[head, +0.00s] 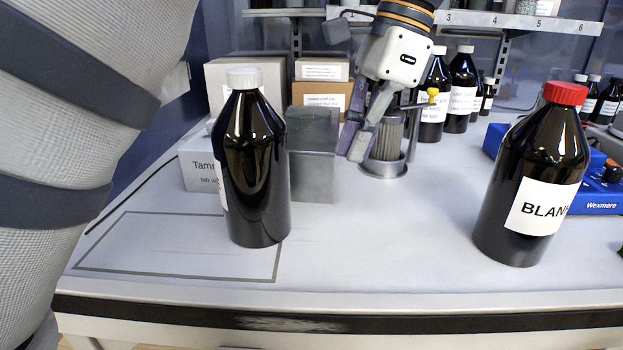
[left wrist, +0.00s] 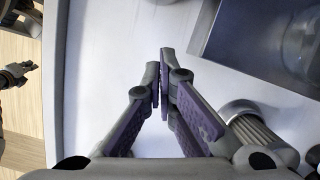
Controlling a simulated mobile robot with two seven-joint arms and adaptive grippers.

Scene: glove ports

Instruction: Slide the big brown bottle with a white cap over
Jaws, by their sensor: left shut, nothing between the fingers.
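The big brown bottle with a white cap (head: 253,165) stands upright on the bench, left of centre in the head view. Its base overlaps the right side of a thin outlined rectangle (head: 150,273). A white label shows at its left edge. My left gripper (head: 352,150) is to the right of the bottle and apart from it, beside a grey metal box. Its fingers are shut and empty, as the left wrist view (left wrist: 161,75) also shows. The bottle is not visible in that view. A dark gripper-like shape (left wrist: 15,74), seemingly my right gripper, shows at its left edge, too small to read.
The grey metal box (head: 312,165) stands behind the bottle, close to it. A rod holder (head: 386,160) is by my left gripper. A red-capped "BLANK" bottle (head: 530,185) stands at right. Bare bench lies between the two big bottles. The front edge (head: 330,322) is near.

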